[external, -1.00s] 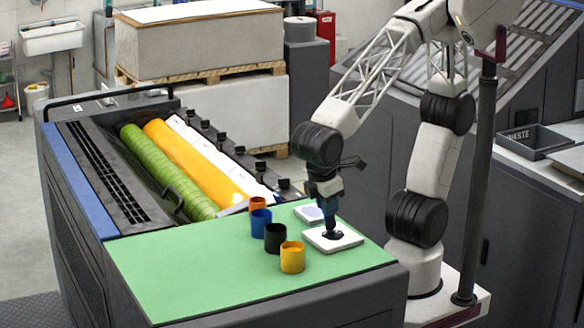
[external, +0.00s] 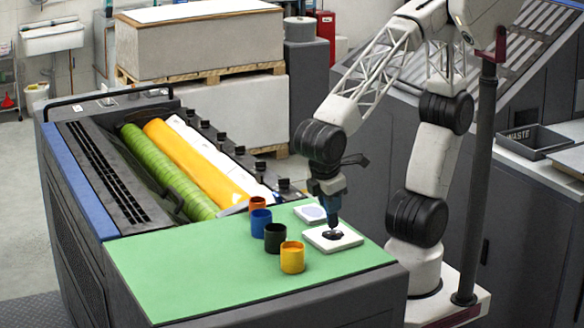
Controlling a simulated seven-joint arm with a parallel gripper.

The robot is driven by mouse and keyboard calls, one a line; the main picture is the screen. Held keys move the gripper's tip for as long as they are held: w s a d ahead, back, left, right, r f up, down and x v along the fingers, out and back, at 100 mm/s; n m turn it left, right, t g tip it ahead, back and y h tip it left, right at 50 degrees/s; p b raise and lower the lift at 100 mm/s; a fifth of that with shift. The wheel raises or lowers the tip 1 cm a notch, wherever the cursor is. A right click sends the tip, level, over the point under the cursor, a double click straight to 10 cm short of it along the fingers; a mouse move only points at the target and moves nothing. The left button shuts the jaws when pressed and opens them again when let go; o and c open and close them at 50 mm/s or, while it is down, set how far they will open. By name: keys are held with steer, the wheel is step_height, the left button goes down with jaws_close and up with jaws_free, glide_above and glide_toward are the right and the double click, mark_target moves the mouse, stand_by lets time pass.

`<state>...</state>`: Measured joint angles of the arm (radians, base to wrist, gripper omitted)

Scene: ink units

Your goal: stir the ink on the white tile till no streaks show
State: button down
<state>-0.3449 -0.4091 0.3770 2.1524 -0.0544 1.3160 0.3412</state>
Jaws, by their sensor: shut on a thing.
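The white tile (external: 348,240) lies near the right side of the green mat. A small dark ink patch (external: 327,236) sits in its middle; whether streaks show in it is too small to tell. My gripper (external: 332,212) points down over the tile, shut on a thin dark tool (external: 333,227). The tool's tip is at the ink, and whether it touches the tile is hard to see. A second white tile (external: 308,213) with a pale bluish-grey patch lies just behind.
Orange (external: 257,204), blue (external: 260,222), black (external: 275,237) and yellow (external: 292,257) cups stand in a row left of the tile. The green mat (external: 185,275) is bare at left. Green and orange rollers (external: 188,155) lie behind.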

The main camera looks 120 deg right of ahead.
steer(key=shift+r, duration=2.3)
steer(key=shift+d, duration=0.1)
